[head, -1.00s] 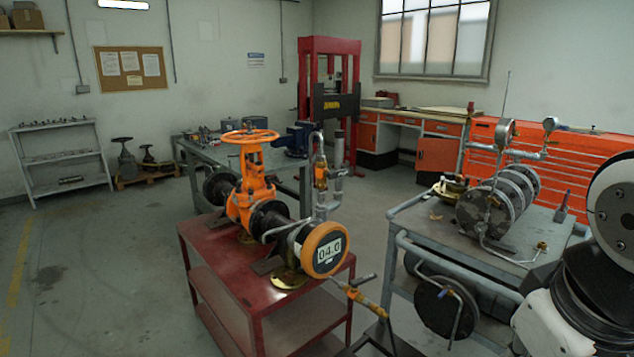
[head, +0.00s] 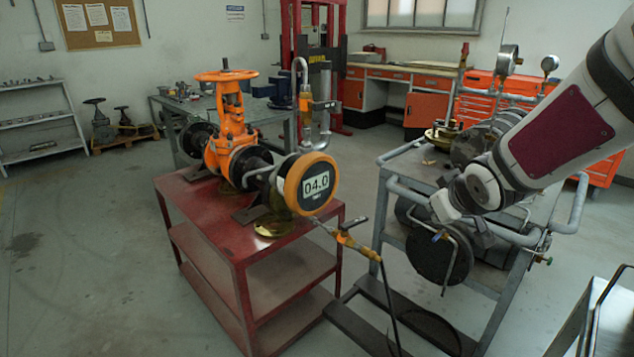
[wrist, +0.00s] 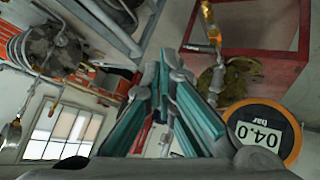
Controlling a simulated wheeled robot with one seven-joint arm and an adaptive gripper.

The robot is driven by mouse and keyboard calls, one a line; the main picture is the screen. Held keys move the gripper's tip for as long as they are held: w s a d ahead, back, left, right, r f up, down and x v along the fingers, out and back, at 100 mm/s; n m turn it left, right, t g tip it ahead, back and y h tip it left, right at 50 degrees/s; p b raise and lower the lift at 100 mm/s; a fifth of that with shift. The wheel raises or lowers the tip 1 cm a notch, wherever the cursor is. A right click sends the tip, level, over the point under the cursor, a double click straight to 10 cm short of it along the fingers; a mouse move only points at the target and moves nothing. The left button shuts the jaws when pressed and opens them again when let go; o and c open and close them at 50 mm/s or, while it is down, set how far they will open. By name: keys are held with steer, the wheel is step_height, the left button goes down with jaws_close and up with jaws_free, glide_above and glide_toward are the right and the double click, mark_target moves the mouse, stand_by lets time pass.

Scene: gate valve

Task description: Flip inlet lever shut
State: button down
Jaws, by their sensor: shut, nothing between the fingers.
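The orange gate valve (head: 230,130) stands on a red bench, with a round orange-rimmed gauge (head: 312,183) reading 04.0 at its near end. A thin inlet line slopes down right from below the gauge. On it sits a small yellow valve (head: 345,240) with a short grey lever (head: 356,223) that seems to stick up across the line. In the wrist view, a yellow valve (wrist: 209,22) shows at the top and the gauge (wrist: 262,132) at lower right. My gripper (head: 447,208) is shut and empty, right of the inlet valve and apart from it; its teal fingers (wrist: 163,62) point into the wrist view.
The red bench (head: 240,240) holds the valve assembly. A grey cart (head: 395,155) with round flanges and pipe rails stands right, close behind my gripper. A black hose (head: 388,300) hangs from the inlet line to the floor. A second yellow valve (head: 306,100) sits on the upright pipe.

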steer(key=w+f+n+t+y+b, duration=0.2)
steer(key=w+f+y+b, duration=0.3)
steer(key=w+f, duration=0.75)
steer(key=t+y+b, duration=0.5)
steer(key=b, duration=0.2)
glide_toward(364, 221)
steer(key=b+x, duration=0.1)
steer(key=x, duration=0.2)
steer(key=a+b+x, duration=0.1)
steer(key=b+x, duration=0.1)
steer(key=x, duration=0.2)
steer(key=shift+s, duration=0.2)
steer(key=shift+w+b, duration=0.5)
steer(key=shift+w, duration=0.5)
steer(key=shift+s, duration=0.1)
